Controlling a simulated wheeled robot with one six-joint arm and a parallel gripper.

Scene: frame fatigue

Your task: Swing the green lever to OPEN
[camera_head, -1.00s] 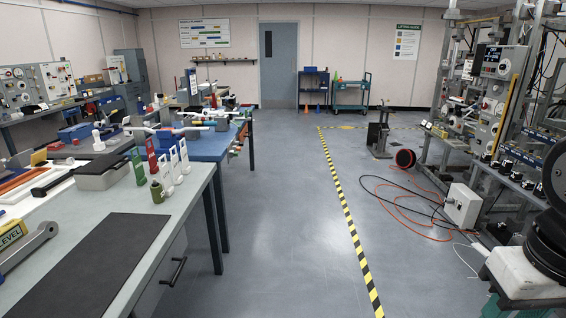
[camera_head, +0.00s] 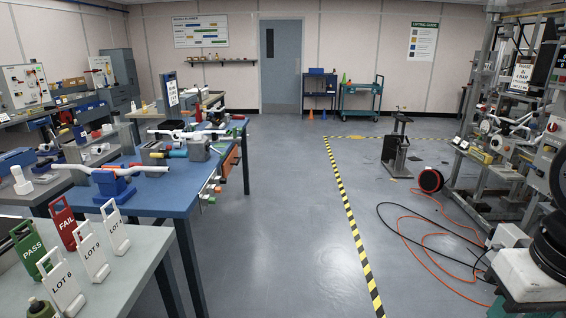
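I cannot make out a green lever or an OPEN marking at this distance. The test rig (camera_head: 497,150) stands at the right with panels, knobs and fittings, too small to tell apart. A sign (camera_head: 521,77) hangs on it. On the blue bench (camera_head: 172,195) at the left, clamps hold white tubes, and a small teal-green piece (camera_head: 178,153) lies beside one; I cannot tell what it is. My gripper is not in view; only white and black parts of my own body show at the lower right.
A grey bench (camera_head: 115,275) with upright PASS, FAIL and LOT tags is close at the lower left. Yellow-black tape (camera_head: 351,225) runs along the floor. Orange and black hoses (camera_head: 425,240) lie right of it. A black stand (camera_head: 396,150) is ahead. The central floor is clear.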

